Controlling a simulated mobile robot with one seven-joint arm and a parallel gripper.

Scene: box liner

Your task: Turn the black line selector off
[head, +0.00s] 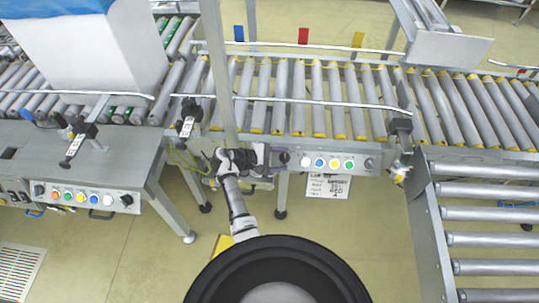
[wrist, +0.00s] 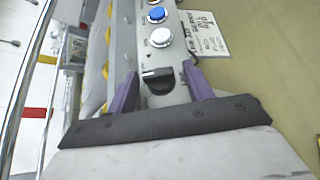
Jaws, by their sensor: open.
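The black line selector (wrist: 157,79) is a round black knob with a pale mark, at the end of a grey control panel. It also shows in the head view (head: 283,158) at the left end of the panel below the middle conveyor. My gripper (wrist: 160,70) is open, with its two purple fingers on either side of the knob in the wrist view. I cannot tell whether they touch it. In the head view my gripper (head: 272,155) reaches the panel's left end and faces the knob.
Beside the knob on the panel are a white button (wrist: 161,37) and a blue button (wrist: 157,14). A handwritten paper sign (head: 328,187) hangs below the panel. A second panel (head: 88,199) with buttons and black knobs is at left. Roller conveyors (head: 300,95) run behind.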

